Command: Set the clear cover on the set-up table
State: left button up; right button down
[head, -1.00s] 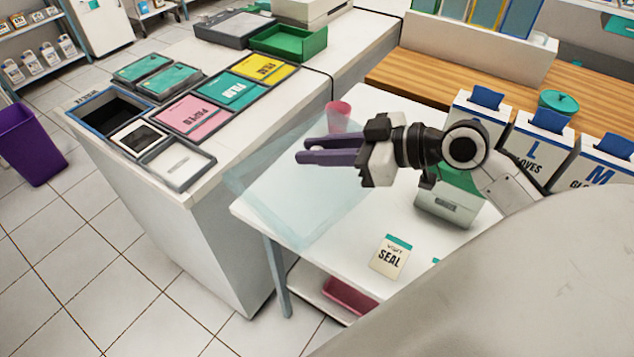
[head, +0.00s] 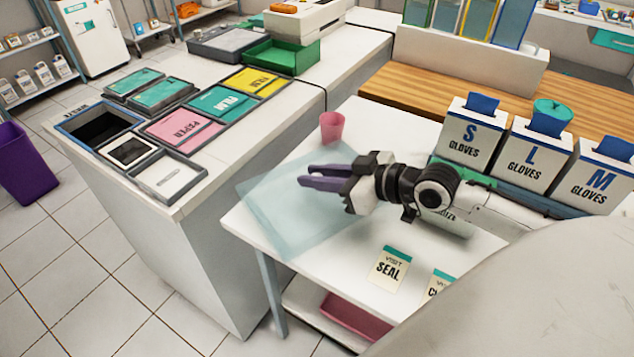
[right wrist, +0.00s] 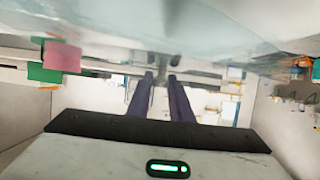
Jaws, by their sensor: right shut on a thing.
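The clear cover (head: 275,218) is a pale bluish see-through sheet in the head view. My right gripper (head: 304,177) has its purple fingers shut on it. The cover lies over the left part of the white set-up table (head: 345,268), with its left side overlapping the table's left edge in the picture. I cannot tell whether it touches the tabletop. In the right wrist view the cover (right wrist: 130,45) spreads across the top of the picture, and the fingers (right wrist: 160,80) reach toward it. My left gripper is not in view.
A pink cup (head: 332,127) stands behind the cover. Glove boxes (head: 470,138) line the table's right back, and a seal card (head: 390,267) lies at the front. A counter with trays (head: 188,190) stands left. A pink bin (head: 355,318) sits on the lower shelf.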

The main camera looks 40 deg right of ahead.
jog(key=shift+f, duration=0.8)
jog(key=c, duration=1.6)
grip_release()
jog(key=shift+f, duration=0.1)
jog(key=p+v, duration=0.1)
jog(key=v, duration=0.8)
jog(key=shift+s+d+p, duration=0.1)
jog(key=shift+s+p, duration=0.15)
jog(key=shift+p, duration=0.15)
jog(key=shift+p+v, duration=0.45)
jog(key=shift+v, duration=0.8)
